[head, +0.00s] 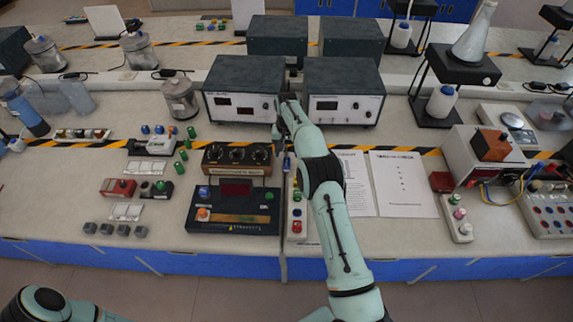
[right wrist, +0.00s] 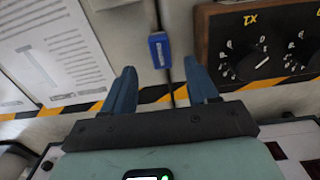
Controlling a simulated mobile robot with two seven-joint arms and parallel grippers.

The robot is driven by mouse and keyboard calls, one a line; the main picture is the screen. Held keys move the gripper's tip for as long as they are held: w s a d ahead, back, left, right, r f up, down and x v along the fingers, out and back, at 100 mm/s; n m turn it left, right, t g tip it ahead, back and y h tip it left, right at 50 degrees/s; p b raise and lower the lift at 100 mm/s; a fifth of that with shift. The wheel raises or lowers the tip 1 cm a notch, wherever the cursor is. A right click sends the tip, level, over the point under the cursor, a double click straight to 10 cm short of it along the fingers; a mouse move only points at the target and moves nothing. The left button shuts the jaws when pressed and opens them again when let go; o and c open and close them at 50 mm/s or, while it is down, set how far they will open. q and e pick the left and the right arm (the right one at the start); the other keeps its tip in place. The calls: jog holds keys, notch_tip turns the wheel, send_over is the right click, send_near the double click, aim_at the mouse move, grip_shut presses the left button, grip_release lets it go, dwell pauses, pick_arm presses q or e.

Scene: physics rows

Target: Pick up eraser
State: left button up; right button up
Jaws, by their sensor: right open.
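A small blue block that looks like the eraser (head: 287,163) lies on the bench just right of the black knob box. It also shows in the right wrist view as a blue eraser (right wrist: 159,50) with a pale end. My right gripper (head: 283,132) is over the bench, in front of the gap between two grey instruments. In the right wrist view my right gripper (right wrist: 159,80) has its two blue fingers spread, with nothing between them. The eraser lies beyond the fingertips, roughly in line with the gap. My left gripper is out of view.
The knob box (head: 237,157) stands close to the eraser. Printed papers (head: 402,184) lie to the right. Two grey instruments (head: 344,91) stand behind. A white strip with coloured buttons (head: 298,213) lies in front of the eraser. Striped tape crosses the bench.

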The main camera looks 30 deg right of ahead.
aim_at(287, 162)
notch_tip(287, 162, down, 5)
jog(key=shift+f, duration=0.2)
grip_shut()
